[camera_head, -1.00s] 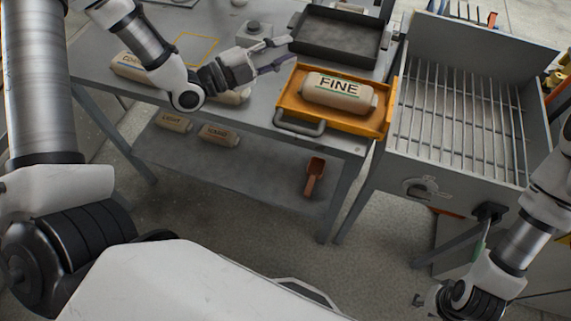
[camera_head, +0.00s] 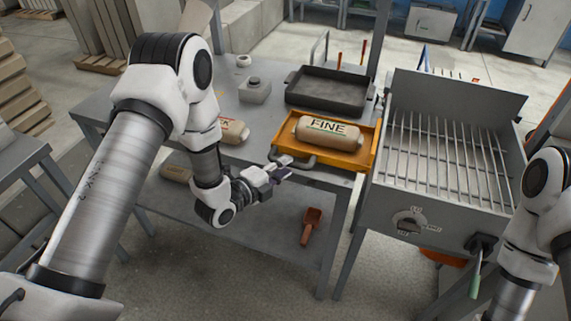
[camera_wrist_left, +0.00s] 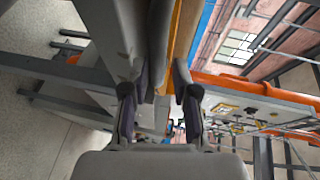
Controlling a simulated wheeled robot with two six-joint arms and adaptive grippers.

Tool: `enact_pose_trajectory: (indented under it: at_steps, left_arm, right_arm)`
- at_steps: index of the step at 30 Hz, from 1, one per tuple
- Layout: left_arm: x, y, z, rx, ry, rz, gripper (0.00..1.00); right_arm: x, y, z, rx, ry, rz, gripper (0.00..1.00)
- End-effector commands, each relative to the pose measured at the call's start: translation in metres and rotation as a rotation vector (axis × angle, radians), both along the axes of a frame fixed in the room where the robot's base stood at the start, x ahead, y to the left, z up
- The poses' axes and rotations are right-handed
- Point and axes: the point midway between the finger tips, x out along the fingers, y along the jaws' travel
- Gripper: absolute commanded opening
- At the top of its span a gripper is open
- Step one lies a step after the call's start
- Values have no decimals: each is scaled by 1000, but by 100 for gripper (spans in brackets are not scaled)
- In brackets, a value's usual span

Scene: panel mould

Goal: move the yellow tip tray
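The yellow tip tray (camera_head: 368,150) sits on the grey bench (camera_head: 258,126) near its right front corner. Its grey handle (camera_head: 310,162) faces the front. A tan bag marked FINE (camera_head: 328,133) lies in the tray. My left gripper (camera_head: 284,168) is in front of the bench edge, close to the left end of the handle. In the left wrist view its two fingers (camera_wrist_left: 160,85) are apart, with a grey part and a narrow yellow strip of the tray (camera_wrist_left: 177,40) beyond them. I cannot tell whether they touch the handle. My right gripper is out of view.
A dark tray (camera_head: 327,92) stands just behind the yellow tray. A box with a bar grate (camera_head: 440,160) stands close on the right. Another tan bag (camera_head: 234,130) lies left on the bench. A red scoop (camera_head: 310,226) lies on the lower shelf.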

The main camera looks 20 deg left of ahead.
Motion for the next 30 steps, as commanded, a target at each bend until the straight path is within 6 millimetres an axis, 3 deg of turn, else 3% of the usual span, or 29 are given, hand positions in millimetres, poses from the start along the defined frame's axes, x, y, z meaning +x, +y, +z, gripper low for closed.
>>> enact_pose_trajectory:
  at_steps: [3,10,11,13,30]
  left_arm:
    - [11,-5,-2,0,1,-1,29]
    - [13,-6,-3,-2,2,1,29]
    - [13,-6,-3,-2,2,1,25]
    - [13,-6,-3,-2,2,1,0]
    - [14,6,10,39,-4,4,0]
  right_arm:
    - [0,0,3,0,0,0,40]
    - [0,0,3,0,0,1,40]
    - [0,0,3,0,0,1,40]
    - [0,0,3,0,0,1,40]
    - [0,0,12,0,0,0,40]
